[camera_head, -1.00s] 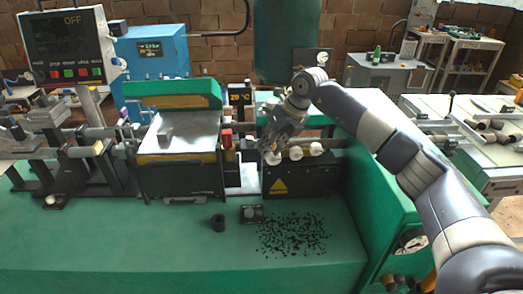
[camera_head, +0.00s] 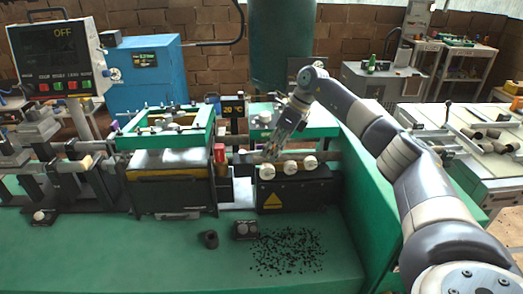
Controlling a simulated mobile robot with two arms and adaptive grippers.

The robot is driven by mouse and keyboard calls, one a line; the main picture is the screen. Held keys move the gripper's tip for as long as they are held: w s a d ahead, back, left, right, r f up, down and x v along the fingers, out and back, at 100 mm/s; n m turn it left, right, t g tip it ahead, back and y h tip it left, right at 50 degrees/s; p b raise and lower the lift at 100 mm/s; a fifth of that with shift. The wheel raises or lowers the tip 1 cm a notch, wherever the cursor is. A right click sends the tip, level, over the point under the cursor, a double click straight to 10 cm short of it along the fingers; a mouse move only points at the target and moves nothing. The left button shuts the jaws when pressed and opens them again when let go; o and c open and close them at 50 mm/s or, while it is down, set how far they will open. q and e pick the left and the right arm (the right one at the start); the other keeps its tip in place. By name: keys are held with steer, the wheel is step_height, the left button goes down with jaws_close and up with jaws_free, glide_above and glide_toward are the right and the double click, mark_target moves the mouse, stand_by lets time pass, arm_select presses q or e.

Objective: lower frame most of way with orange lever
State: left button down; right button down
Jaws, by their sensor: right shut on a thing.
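The green frame (camera_head: 165,139) is over the grey block with the pale top (camera_head: 172,160). It lies close to level, and I see its open rectangle from above; I cannot tell whether it touches the block. My right gripper (camera_head: 272,150) is right of the frame, just above a row of white knobs (camera_head: 290,167). It is shut on the orange lever, which is small here and mostly hidden by the fingers. My left gripper is not in view.
A black box with a yellow warning triangle (camera_head: 272,201) is below the knobs. A red-topped post (camera_head: 219,153) stands between frame and gripper. Black bits (camera_head: 285,252) lie on the green bench (camera_head: 130,262). A screen (camera_head: 55,60) reads OFF.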

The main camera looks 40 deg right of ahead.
steer(key=shift+w+r, duration=0.1)
steer(key=shift+r, duration=0.05)
steer(key=c, duration=1.3)
jaws_free()
steer(key=v, duration=1.2)
